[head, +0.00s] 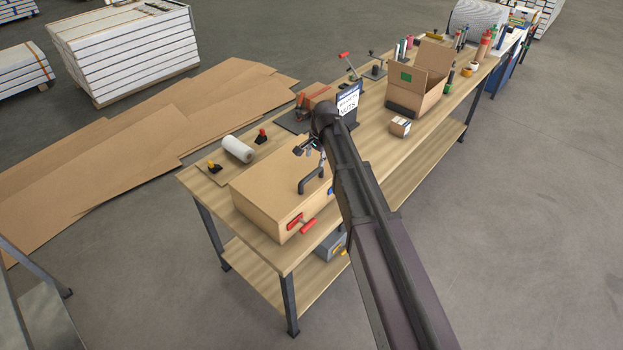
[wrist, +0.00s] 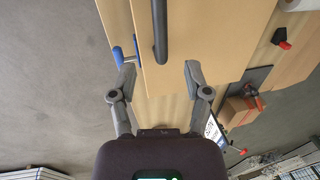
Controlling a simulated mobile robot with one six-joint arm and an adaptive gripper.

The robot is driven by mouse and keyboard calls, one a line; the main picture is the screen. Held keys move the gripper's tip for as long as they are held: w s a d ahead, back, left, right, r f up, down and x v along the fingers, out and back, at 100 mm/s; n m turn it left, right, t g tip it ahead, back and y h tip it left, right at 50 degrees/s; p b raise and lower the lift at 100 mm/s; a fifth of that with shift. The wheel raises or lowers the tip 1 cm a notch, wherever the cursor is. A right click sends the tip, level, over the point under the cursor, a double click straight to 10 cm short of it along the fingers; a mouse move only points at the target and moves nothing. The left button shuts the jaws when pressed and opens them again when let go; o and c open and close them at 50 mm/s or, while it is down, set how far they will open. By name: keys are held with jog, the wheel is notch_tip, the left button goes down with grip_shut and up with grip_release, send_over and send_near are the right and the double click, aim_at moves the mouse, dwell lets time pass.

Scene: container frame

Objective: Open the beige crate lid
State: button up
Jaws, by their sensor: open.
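The beige crate (head: 270,200) stands on the near end of the wooden workbench, and its lid looks shut. A dark grey handle (head: 311,174) rises from the lid. A red latch (head: 298,222) sits on the crate's front side. A blue part (head: 331,191) shows at its right, partly hidden by my arm. In the wrist view the handle (wrist: 160,32) stands out from the beige lid (wrist: 205,35), and the blue part (wrist: 118,55) is at the left. My gripper (wrist: 157,75) is open and empty, its fingers either side of the handle's line, apart from it.
A white roll (head: 238,149) and small red and yellow clamps lie behind the crate. An open cardboard box (head: 420,85) and a small carton (head: 400,126) stand farther along the bench. A sign (head: 348,102) stands behind my wrist. Bare floor lies to the right.

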aim_at(311, 175)
jog(key=shift+w+a+f+b, duration=0.2)
jog(key=shift+f+b, duration=1.2)
jog(key=shift+f, duration=0.1)
jog(key=shift+w+a+f+b, duration=0.15)
jog(key=shift+a+f+b, duration=0.1)
jog(key=shift+f+b, duration=1.15)
jog(key=shift+w+a+f+b, duration=0.2)
jog(key=shift+f+b, duration=1.15)
jog(key=shift+f, duration=0.2)
grip_shut()
